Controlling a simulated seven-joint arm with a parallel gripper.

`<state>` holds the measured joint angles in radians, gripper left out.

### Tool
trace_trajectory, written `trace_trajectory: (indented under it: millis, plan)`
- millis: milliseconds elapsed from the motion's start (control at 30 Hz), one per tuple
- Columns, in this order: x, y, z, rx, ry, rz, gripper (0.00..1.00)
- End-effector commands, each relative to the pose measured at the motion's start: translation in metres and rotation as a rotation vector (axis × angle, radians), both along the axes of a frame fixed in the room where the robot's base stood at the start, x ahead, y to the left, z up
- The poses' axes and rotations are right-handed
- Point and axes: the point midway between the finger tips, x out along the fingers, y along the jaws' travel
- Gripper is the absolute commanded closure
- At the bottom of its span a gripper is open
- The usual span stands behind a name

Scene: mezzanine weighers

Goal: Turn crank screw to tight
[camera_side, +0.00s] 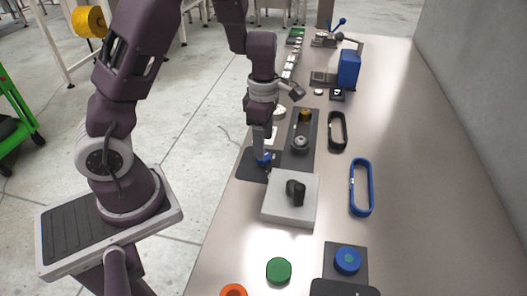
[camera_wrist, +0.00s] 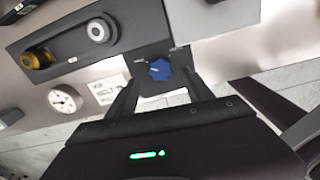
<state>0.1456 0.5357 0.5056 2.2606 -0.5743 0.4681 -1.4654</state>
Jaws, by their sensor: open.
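A blue lobed knob (camera_wrist: 158,70) with a light pointer mark sits on a dark plate (camera_wrist: 143,55) in the wrist view; small labels beside it are too small to read. I take it for the crank screw. In the side view the blue knob (camera_side: 263,158) is partly hidden under my gripper, on a dark plate (camera_side: 250,167) at the table's left edge. My gripper (camera_wrist: 166,84) is open, its fingers on either side of the knob in the wrist view. I cannot tell whether they touch it. The side view shows my gripper (camera_side: 262,151) pointing down over the plate.
A pale box with a black knob (camera_side: 296,192) stands just nearer. A dark panel with yellow and silver knobs (camera_side: 301,143) lies beside the gripper. A black loop (camera_side: 338,131), a blue loop (camera_side: 361,187) and a green disc (camera_side: 278,270) lie on the table (camera_side: 420,200). The right side is clear.

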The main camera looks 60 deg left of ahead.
Motion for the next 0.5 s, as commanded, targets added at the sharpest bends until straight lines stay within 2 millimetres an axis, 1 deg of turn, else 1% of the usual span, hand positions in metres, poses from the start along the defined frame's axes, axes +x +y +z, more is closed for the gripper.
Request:
trace_trajectory:
  millis: [33,100,200,300,500]
  plan:
    - [-0.001,0.000,-0.010,-0.002,0.005,0.002,0.40]
    - [-0.002,0.000,-0.024,-0.002,0.006,0.002,0.40]
    - [-0.001,0.000,-0.037,-0.002,0.004,0.000,0.40]
    - [-0.001,0.000,-0.044,-0.001,0.002,-0.004,0.40]
    - [-0.001,-0.001,-0.045,-0.001,0.000,-0.006,0.40]
